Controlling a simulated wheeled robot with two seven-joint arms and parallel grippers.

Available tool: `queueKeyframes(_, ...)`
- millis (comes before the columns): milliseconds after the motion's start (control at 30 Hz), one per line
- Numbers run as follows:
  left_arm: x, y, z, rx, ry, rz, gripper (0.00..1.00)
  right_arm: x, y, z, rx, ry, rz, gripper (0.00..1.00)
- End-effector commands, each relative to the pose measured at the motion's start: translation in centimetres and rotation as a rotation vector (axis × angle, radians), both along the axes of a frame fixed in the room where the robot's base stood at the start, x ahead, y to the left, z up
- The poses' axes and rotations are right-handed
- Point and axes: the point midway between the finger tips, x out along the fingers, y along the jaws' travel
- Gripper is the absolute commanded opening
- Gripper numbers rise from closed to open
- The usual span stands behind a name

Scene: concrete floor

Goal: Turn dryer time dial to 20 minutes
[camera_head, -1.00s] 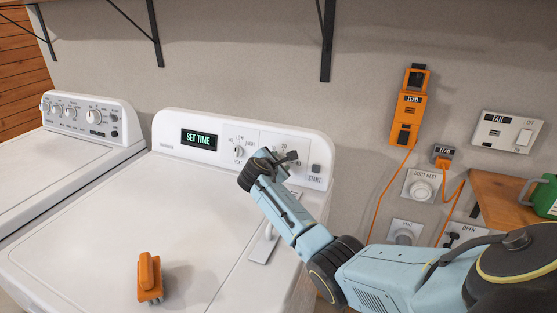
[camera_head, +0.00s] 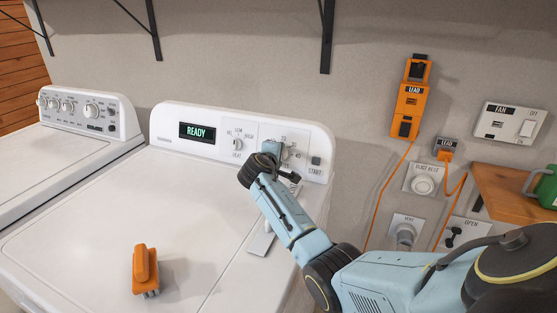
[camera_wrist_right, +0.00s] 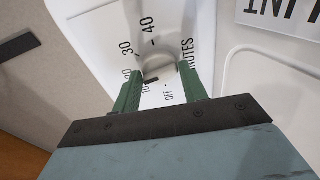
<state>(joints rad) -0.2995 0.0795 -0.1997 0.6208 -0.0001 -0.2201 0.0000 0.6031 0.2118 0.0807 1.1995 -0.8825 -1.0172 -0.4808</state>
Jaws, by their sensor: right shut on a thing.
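The white dryer (camera_head: 110,220) has a back panel with a display (camera_head: 197,132) reading "READY". Its time dial (camera_wrist_right: 158,68) shows in the right wrist view as a pale round knob with numbers around it, among them 30, 40 and OFF. My right gripper (camera_head: 280,160) is at the panel, with its green fingers (camera_wrist_right: 160,85) on either side of the dial, shut on it. A dark mark shows low on the knob, but its exact setting is hard to read. In the head view my gripper hides most of the dial. My left gripper is not in view.
The heat dial (camera_head: 237,145) is left of my right gripper, and the START button (camera_head: 315,161) is right of it. An orange-handled brush (camera_head: 145,268) lies on the dryer top. A washer (camera_head: 60,170) stands left. Wall switches and orange leads (camera_head: 410,100) are at right.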

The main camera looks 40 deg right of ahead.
Motion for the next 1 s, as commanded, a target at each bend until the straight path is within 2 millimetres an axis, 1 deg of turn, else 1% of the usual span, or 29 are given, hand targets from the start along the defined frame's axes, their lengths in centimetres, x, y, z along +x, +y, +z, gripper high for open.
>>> queueKeyframes(33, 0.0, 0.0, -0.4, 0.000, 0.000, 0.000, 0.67, 0.0, 0.1, -0.3, 0.016, -0.024, -0.008, 0.20)
queueKeyframes(100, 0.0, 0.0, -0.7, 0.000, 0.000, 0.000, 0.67, 0.0, 0.1, -0.3, 0.033, -0.055, -0.020, 0.20)
queueKeyframes(333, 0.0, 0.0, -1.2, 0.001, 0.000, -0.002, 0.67, 0.0, 0.2, -0.3, 0.067, -0.122, -0.044, 0.20)
queueKeyframes(900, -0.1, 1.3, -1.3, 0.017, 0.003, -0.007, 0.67, 0.0, 0.1, -0.2, 0.079, -0.145, -0.052, 0.20)
queueKeyframes(933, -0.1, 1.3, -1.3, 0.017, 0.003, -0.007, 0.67, 0.0, 0.1, -0.2, 0.079, -0.145, -0.052, 0.47)
queueKeyframes(1000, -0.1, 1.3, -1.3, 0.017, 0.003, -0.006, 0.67, 0.0, 0.1, -0.2, 0.078, -0.145, -0.052, 0.56)
